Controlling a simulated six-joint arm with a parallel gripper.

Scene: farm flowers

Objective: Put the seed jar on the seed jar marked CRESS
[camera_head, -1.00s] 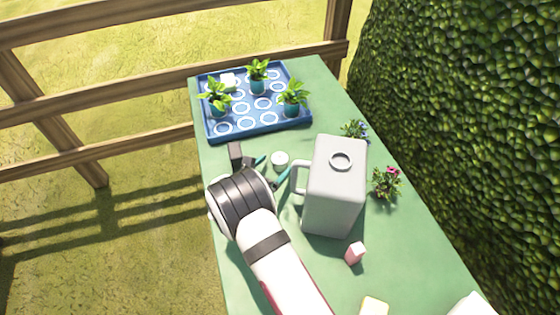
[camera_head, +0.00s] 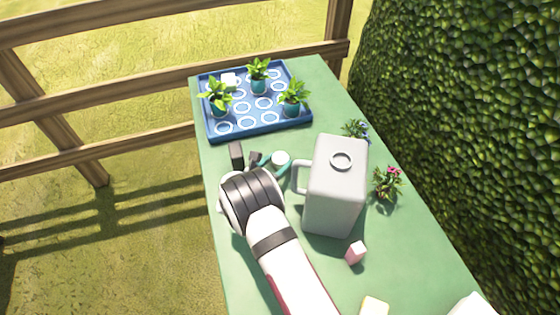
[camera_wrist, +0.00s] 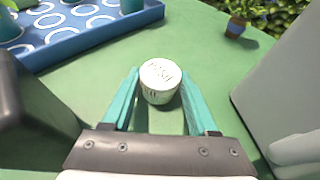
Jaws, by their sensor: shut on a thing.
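A small white seed jar (camera_head: 281,158) stands on the green table between the blue tray and the grey jug. In the wrist view the jar (camera_wrist: 160,80) sits between my two teal fingertips, with dark lettering on its lid that I cannot read for certain. My gripper (camera_head: 273,163) is shut on this jar, a finger on each side. A small white object (camera_head: 228,79) is at the back left of the tray; I cannot tell whether it is a jar, and no CRESS mark is readable.
The blue tray (camera_head: 262,128) with ringed places holds several potted seedlings. A tall grey jug (camera_head: 335,190) stands close to the right of my gripper. Flower plants (camera_head: 387,183) and a pink block (camera_head: 355,252) are farther right. Open table lies between jar and tray.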

